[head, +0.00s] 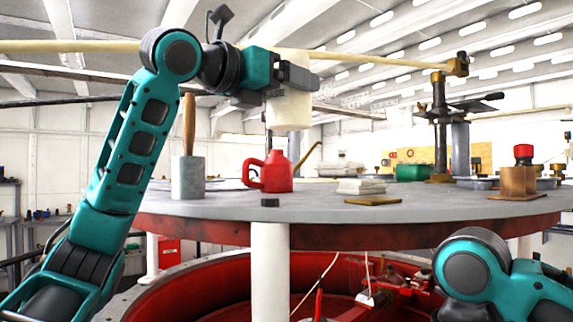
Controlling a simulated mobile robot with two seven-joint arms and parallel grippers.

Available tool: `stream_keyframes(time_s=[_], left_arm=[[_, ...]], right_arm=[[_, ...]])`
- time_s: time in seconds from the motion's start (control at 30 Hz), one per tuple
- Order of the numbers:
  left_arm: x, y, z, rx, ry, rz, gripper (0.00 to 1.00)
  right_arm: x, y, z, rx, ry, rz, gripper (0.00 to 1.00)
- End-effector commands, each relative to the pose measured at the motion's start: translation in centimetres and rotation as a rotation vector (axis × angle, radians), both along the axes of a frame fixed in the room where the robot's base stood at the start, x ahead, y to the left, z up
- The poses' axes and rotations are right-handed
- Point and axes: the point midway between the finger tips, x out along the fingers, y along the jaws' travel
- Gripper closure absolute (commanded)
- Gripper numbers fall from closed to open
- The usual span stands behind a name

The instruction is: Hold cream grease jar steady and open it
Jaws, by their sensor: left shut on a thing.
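The cream grease jar (290,108) is a pale cylinder held up in the air above the round grey table (330,212), at the middle of the head view. My left gripper (293,76) is shut on its upper part, coming from the left. The dark fingers cover part of the jar, and I cannot make out the lid's edge. My right arm shows at the lower right, bent low in front of the table, but its gripper is outside the view.
A red jug (276,174) stands below the jar, with a mallet (187,178) to its left. A small dark piece (270,202) lies near the front edge. Folded white cloths (362,187), a flat brass plate (373,201) and a wooden block (517,181) are to the right.

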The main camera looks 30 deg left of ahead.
Motion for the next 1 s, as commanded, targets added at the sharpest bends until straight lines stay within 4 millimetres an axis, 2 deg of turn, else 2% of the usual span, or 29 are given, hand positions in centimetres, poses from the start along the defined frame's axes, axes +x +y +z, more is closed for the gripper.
stream_keyframes(time_s=[0.1, 0.3, 0.57, 0.8, 1.0], left_arm=[[0.0, 0.1, -2.7, 0.002, 0.001, 0.002, 1.0], [-0.1, 0.0, -6.3, 0.002, 0.0, 0.001, 1.0], [-0.1, 0.0, -8.1, -0.001, -0.005, 0.0, 1.0], [0.0, 0.1, -10.7, 0.0, -0.001, 0.003, 1.0], [-0.1, 0.0, -11.6, -0.001, -0.004, 0.0, 1.0]], right_arm=[[0.0, 0.0, 0.0, 0.0, 0.0, 0.0, 0.57], [0.0, 0.0, 0.0, 0.0, 0.0, 0.0, 0.57], [0.0, 0.0, 0.0, 0.0, 0.0, -0.001, 0.57], [0.0, 0.0, 0.0, 0.0, 0.0, -0.001, 0.57], [0.0, 0.0, 0.0, 0.0, 0.0, -0.001, 0.57]])
